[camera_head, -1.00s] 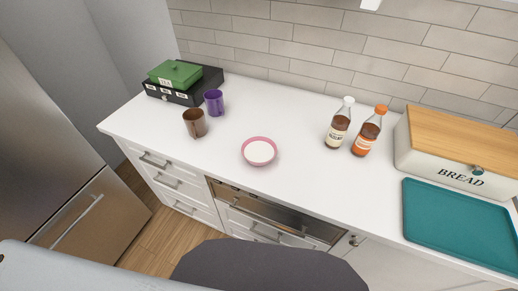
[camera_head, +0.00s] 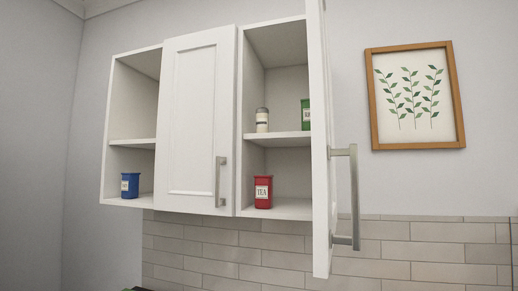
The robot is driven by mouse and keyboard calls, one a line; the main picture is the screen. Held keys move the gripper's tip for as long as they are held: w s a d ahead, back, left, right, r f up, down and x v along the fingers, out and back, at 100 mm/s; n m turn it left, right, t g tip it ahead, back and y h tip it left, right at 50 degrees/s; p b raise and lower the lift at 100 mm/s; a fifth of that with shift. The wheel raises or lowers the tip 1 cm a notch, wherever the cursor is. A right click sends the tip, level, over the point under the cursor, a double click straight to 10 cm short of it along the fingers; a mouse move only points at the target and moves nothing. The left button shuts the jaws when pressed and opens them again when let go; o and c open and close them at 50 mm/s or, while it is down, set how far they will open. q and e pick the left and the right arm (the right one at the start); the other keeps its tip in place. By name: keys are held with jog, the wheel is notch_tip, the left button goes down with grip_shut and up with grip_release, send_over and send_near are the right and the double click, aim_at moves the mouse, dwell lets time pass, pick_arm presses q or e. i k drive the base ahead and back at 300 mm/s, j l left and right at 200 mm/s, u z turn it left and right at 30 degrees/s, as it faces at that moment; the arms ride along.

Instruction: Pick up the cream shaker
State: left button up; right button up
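A cream shaker (camera_head: 262,120) with a dark grey lid stands upright on the upper shelf of the right-hand section of the white wall cabinet (camera_head: 201,120). It is near the left wall of that section. A green tin (camera_head: 306,114) stands to its right, partly hidden by the open door. Neither of my grippers shows in the head view.
The cabinet's right door (camera_head: 321,140) stands wide open toward me, with a long metal handle (camera_head: 345,197) sticking out. The middle door (camera_head: 193,120) is shut. A red tea tin (camera_head: 263,192) stands on the lower shelf, a blue tin (camera_head: 130,185) in the left section. A framed leaf picture (camera_head: 461,95) hangs right.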

aim_at(262, 114)
jog(key=j, duration=2.05)
